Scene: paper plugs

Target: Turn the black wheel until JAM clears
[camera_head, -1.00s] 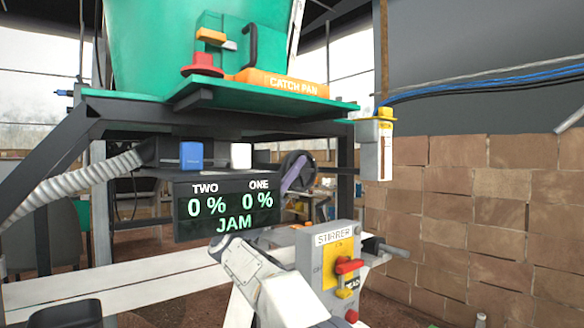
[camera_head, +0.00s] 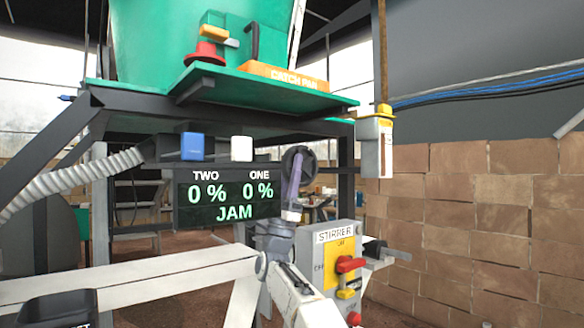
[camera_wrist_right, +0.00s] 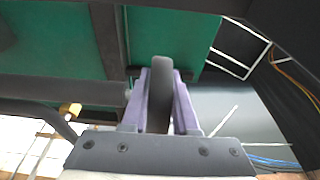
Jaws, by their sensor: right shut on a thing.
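The black wheel (camera_head: 305,157) stands to the right of the display, under the green hopper frame. My right gripper (camera_head: 294,175), with purple fingers, reaches up from below and is shut on the wheel's left side. In the right wrist view, the dark rim of the wheel (camera_wrist_right: 160,85) sits between the two purple fingers (camera_wrist_right: 160,100). The display (camera_head: 228,196) reads TWO 0 %, ONE 0 % and JAM in green. Part of the wheel is hidden behind the fingers.
The grey STIRRER box (camera_head: 330,262) with its red switch stands close to the right of my right arm. A brick stack (camera_head: 480,215) stands at the right.

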